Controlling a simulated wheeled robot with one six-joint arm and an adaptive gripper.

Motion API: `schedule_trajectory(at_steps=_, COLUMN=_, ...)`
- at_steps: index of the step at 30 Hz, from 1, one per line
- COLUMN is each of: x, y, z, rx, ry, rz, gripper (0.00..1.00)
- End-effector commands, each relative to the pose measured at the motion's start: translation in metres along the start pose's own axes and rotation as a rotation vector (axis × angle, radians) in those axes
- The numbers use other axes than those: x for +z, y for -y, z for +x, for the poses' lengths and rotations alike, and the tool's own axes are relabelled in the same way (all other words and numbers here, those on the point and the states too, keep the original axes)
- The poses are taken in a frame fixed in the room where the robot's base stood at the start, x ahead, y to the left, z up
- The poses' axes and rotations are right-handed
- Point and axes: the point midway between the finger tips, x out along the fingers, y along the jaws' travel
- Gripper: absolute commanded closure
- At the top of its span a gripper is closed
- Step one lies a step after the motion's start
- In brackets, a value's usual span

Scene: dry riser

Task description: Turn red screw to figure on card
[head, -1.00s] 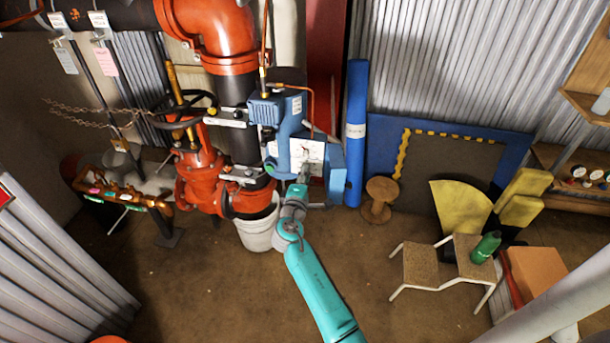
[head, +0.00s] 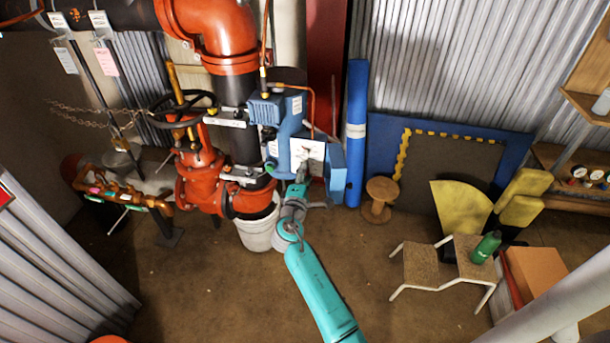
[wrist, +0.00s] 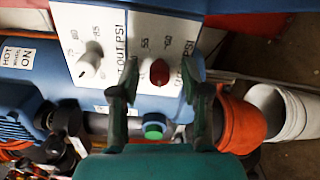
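The red screw (wrist: 159,72) is a small red knob with a light mark on the white scale plate (wrist: 128,25) of a blue box. My gripper (wrist: 160,66) is open, a finger on either side of the red screw with gaps visible. In the head view my gripper (head: 303,172) is at the plate and hides part of it. Tags hang at upper left, a white one (head: 66,60) and a pink one (head: 106,62); their writing is unreadable.
Red pipework (head: 205,175) and a white bucket (head: 258,232) stand left of my arm. A blue roll (head: 356,135) stands to the right. A step stool (head: 430,265) is farther right. In the wrist view a green button (wrist: 154,130) is below the screw. Open floor lies in front.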

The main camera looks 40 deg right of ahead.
Motion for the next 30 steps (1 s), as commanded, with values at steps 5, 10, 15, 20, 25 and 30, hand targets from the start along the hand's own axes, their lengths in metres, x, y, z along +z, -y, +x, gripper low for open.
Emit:
schedule_trajectory(at_steps=5, x=0.0, y=0.0, z=-0.001, rx=0.0, ry=0.001, rz=0.0, gripper=0.53)
schedule_trajectory(at_steps=10, x=0.0, y=0.0, z=-0.015, rx=0.001, ry=0.0, rz=0.0, gripper=0.53)
schedule_trajectory(at_steps=15, x=-0.001, y=0.001, z=-0.046, rx=0.0, ry=-0.003, rz=0.0, gripper=0.53)
schedule_trajectory(at_steps=20, x=-0.001, y=0.001, z=-0.079, rx=0.0, ry=-0.003, rz=0.0, gripper=0.53)
schedule_trajectory(at_steps=25, x=-0.001, y=0.0, z=-0.104, rx=0.001, ry=-0.002, rz=-0.001, gripper=0.53)
schedule_trajectory(at_steps=30, x=0.0, y=0.0, z=-0.117, rx=0.0, ry=-0.001, rz=0.0, gripper=0.53)
